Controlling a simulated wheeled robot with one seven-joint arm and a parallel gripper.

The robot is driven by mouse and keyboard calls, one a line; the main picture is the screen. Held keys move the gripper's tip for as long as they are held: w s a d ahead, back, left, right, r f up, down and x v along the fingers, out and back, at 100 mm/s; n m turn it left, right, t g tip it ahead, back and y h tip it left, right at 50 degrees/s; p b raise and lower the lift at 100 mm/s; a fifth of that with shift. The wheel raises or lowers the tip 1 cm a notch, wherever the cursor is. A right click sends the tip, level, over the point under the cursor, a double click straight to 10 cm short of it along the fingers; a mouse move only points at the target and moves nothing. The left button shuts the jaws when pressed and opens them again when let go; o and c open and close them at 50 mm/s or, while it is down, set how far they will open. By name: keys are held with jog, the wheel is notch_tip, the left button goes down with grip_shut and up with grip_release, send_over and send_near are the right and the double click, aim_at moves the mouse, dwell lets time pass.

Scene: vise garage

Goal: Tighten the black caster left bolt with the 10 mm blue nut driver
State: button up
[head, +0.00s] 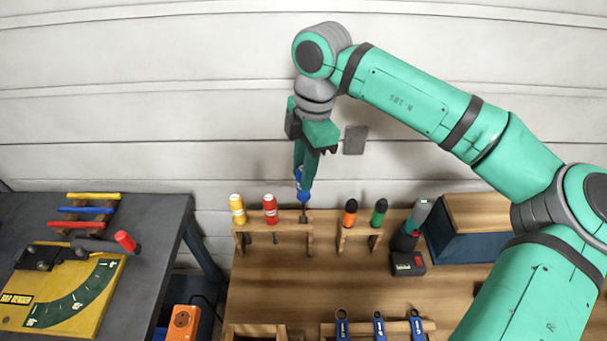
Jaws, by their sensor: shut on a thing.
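My gripper (304,176) points down above the wooden rack at the back of the bench. It is shut on the blue nut driver (300,184), and its fingers hide part of the blue handle. The driver is upright, with its handle higher than the neighbouring handles. Its dark shaft reaches down to the right end of the rack (275,228); I cannot tell whether the tip is still in the hole. No size marking is readable. The black caster and its left bolt are not in view.
A yellow driver (237,209) and a red driver (270,209) stand left of the blue one. A second rack holds orange (350,212) and green (379,212) screwdrivers. A cordless tool (409,235) stands to the right. The bench middle (310,285) is clear.

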jog(key=shift+r, duration=2.25)
jog(key=shift+o, duration=0.5)
jog(key=shift+c, duration=0.5)
